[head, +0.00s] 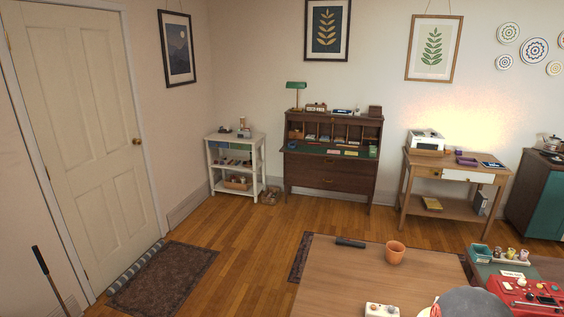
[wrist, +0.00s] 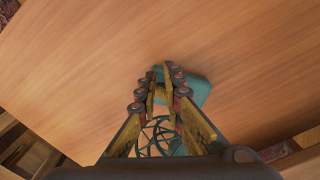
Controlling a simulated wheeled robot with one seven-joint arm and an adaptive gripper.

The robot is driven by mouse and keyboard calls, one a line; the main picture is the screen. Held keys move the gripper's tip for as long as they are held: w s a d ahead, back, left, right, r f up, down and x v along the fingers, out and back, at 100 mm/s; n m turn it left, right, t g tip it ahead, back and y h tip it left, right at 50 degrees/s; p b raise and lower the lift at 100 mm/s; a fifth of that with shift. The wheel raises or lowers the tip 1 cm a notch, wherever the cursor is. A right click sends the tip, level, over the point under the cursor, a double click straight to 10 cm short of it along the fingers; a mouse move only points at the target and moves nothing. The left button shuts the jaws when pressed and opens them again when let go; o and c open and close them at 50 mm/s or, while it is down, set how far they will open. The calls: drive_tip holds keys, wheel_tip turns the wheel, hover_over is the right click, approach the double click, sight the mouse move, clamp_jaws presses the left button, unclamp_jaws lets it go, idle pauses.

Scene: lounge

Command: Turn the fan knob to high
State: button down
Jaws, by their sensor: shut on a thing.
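The teal fan stands on the wooden table in the wrist view. Its wire cage (wrist: 155,138) shows between my gripper's fingers, and its rounded base (wrist: 196,92) shows beyond and right of the fingertips. My gripper (wrist: 161,84) has yellow fingers with dark joints, close together at the left edge of the base. They are closed on a small part there, where the fan knob seems to be; the fingers hide it, so its setting cannot be read. In the head view the fan is not visible.
The table (head: 335,275) holds a terracotta pot (head: 395,253), a dark bar-shaped object (head: 350,243) and a white box with knobs (head: 381,310). A red case (head: 525,292) and a tray of small items stand at right. The tabletop around the fan base looks clear.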

drive_tip(key=shift+s+a, duration=0.2)
drive_tip(key=shift+a, duration=0.05)
wheel_tip(320, 180, up, 6)
drive_tip(key=p, duration=0.4)
drive_tip(key=shift+d+p, duration=0.15)
drive_tip(key=shift+p, duration=0.15)
